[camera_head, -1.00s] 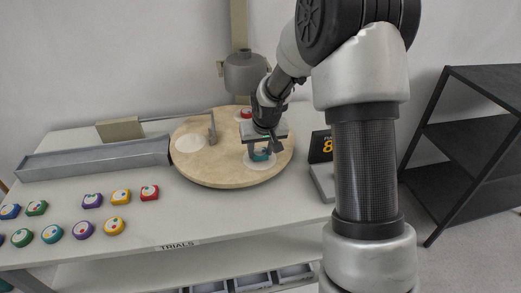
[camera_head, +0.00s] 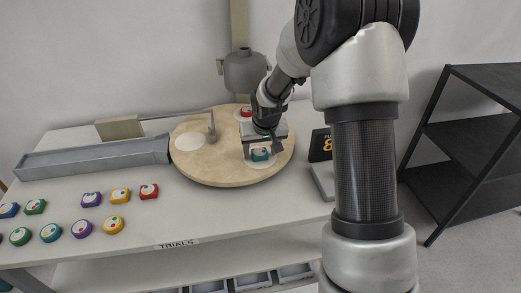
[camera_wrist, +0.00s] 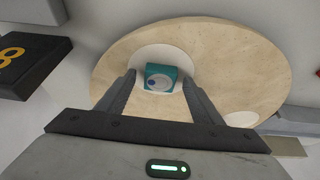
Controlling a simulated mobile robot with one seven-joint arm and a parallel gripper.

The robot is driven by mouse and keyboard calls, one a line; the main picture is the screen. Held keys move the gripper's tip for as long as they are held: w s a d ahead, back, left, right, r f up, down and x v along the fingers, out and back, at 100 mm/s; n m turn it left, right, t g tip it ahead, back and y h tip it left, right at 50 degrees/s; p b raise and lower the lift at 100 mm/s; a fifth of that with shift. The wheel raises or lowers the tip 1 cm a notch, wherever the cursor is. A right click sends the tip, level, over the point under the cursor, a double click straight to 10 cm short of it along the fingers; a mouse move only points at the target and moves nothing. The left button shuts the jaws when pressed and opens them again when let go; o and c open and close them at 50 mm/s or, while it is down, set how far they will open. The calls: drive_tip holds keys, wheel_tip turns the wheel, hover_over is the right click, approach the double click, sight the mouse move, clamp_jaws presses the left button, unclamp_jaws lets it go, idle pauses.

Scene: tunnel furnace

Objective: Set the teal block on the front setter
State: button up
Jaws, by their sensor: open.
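The teal block (camera_head: 260,154) sits on the white front setter (camera_head: 262,164) of the round wooden turntable (camera_head: 210,178). My gripper (camera_head: 263,152) is just over the block. In the wrist view its fingers (camera_wrist: 160,80) stand apart on either side of the block, with visible gaps. Part of the setter is hidden by my gripper in the head view.
A red block (camera_head: 246,112) sits on the back setter; the left setter (camera_head: 190,141) is empty. A grey post (camera_head: 211,128) stands on the turntable. A dark number sign (camera_head: 320,146) stands to the right. Several coloured blocks (camera_head: 91,200) lie at the table's left front.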

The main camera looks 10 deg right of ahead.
drive_tip(key=shift+r, duration=0.15)
drive_tip(key=p+v, duration=0.2)
drive_tip(key=v, duration=1.5)
